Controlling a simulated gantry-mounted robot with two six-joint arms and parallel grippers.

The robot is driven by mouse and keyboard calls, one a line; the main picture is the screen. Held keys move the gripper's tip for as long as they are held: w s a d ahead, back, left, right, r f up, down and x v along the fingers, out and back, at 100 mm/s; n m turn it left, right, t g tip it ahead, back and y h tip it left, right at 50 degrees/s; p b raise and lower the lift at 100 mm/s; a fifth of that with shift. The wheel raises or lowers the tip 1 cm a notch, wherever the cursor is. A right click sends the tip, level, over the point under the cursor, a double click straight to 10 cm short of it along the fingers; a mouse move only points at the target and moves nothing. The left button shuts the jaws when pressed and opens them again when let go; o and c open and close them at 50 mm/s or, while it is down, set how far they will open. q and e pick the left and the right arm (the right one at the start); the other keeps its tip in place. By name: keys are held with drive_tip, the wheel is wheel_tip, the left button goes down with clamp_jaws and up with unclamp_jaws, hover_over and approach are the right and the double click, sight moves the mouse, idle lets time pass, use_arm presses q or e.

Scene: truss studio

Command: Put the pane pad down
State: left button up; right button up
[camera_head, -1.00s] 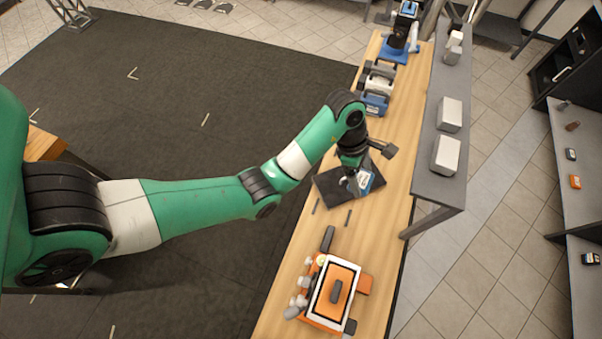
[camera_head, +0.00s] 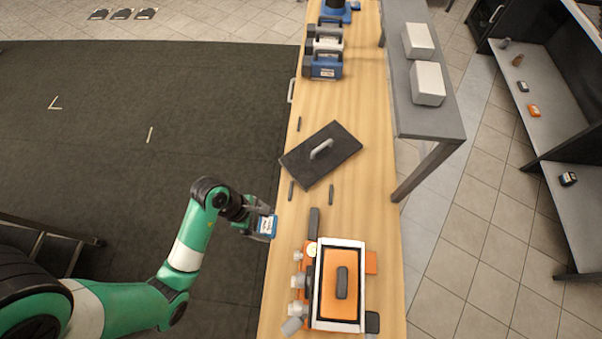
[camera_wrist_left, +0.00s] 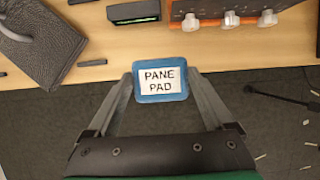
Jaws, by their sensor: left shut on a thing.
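The pane pad (camera_wrist_left: 160,84) is a small blue block with a white label reading "PANE PAD". My left gripper (camera_wrist_left: 160,92) is shut on it, one finger on each side, in the left wrist view. In the head view the pane pad (camera_head: 266,225) and my left gripper (camera_head: 262,227) are at the left edge of the wooden bench (camera_head: 365,190), to the left of the orange device. Whether the pad overhangs the bench edge or the floor is hard to tell. My right gripper does not show.
A black board with a grey handle (camera_head: 322,155) lies on the bench, small dark bars near it. An orange device with a white frame (camera_head: 318,285) stands at the near end. Blue-grey units (camera_head: 324,62) stand farther back. A grey shelf (camera_head: 428,118) runs along the right.

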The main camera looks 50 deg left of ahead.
use_arm(q)
drive_tip(key=w+f+b, duration=0.1)
drive_tip(key=w+f, duration=0.2)
drive_tip(key=w, duration=0.1)
drive_tip(key=w+f+b, duration=0.2)
drive_tip(key=w+f, duration=0.1)
drive_tip(key=w, duration=0.1)
drive_tip(key=w+a+f+b, duration=0.1)
drive_tip(key=w+f+b, duration=0.1)
drive_tip(key=w+f, duration=0.1)
drive_tip(key=shift+w, duration=0.8)
drive_tip(key=shift+w+f, duration=0.1)
drive_tip(key=shift+w, duration=0.2)
drive_tip(key=shift+w+f+b, duration=0.15)
drive_tip(key=shift+f+b, duration=0.15)
drive_tip(key=shift+b, duration=0.2)
wheel_tip(320, 180, down, 3)
drive_tip(key=shift+f+b, duration=0.1)
drive_tip(key=shift+b, duration=0.6)
drive_tip(key=o, duration=1.2)
